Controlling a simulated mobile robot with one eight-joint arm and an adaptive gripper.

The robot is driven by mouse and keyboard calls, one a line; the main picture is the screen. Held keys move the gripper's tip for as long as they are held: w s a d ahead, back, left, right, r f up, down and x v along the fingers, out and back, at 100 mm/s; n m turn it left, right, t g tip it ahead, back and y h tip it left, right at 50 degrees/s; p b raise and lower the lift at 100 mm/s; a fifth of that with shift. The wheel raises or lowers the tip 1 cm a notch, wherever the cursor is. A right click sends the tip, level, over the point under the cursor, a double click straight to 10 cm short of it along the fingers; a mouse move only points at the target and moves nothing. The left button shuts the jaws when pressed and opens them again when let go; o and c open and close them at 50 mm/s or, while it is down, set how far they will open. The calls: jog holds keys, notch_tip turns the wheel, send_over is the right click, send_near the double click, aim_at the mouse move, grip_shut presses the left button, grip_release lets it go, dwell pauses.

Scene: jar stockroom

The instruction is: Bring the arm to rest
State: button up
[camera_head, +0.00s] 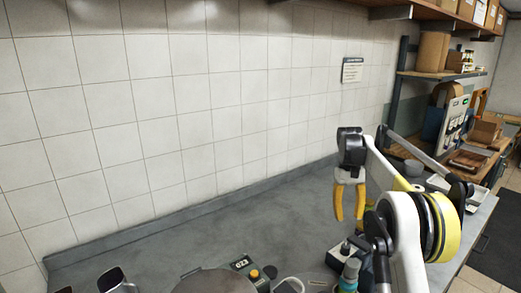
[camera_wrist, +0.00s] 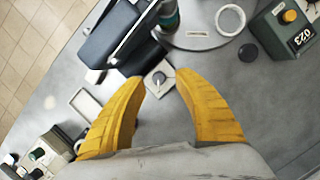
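My gripper (camera_head: 349,219) hangs over the grey counter in the head view, with its yellow fingers pointing down. In the wrist view my gripper (camera_wrist: 161,76) has its two curved yellow fingers apart. Nothing is held between them. Beyond the fingertips, a small pale square plate with a dark knob (camera_wrist: 158,79) lies on the counter. It appears apart from the fingers. My arm is raised and bent at the right of the head view and hides part of the counter behind it.
Below the gripper stand a dark device (camera_wrist: 119,38), a green bottle (camera_head: 349,274), a white ring (camera_wrist: 218,24) and a box with an orange knob (camera_wrist: 288,35). A tiled wall (camera_head: 150,110) runs behind. Shelving (camera_head: 440,74) stands right. The counter's left middle (camera_head: 190,240) is clear.

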jog(key=s+a+r+t+b, duration=0.1)
jog(key=s+a+r+t, duration=0.3)
jog(key=s, duration=0.4)
jog(key=s+a+r+t+b, duration=0.1)
jog(key=s+a+r+t, duration=0.1)
jog(key=s+a+r, duration=0.4)
jog(key=s+a+f+t, duration=0.1)
jog(key=s+f, duration=0.2)
jog(key=s, duration=0.4)
jog(key=s+a+f+t, duration=0.1)
jog(key=s+f+t, duration=0.1)
jog(key=s, duration=0.5)
jog(key=s+a+f+t+b, duration=0.1)
jog(key=s+f, duration=0.3)
jog(key=s, duration=0.3)
jog(key=shift+f+t, duration=0.15)
jog(key=shift+t, duration=0.15)
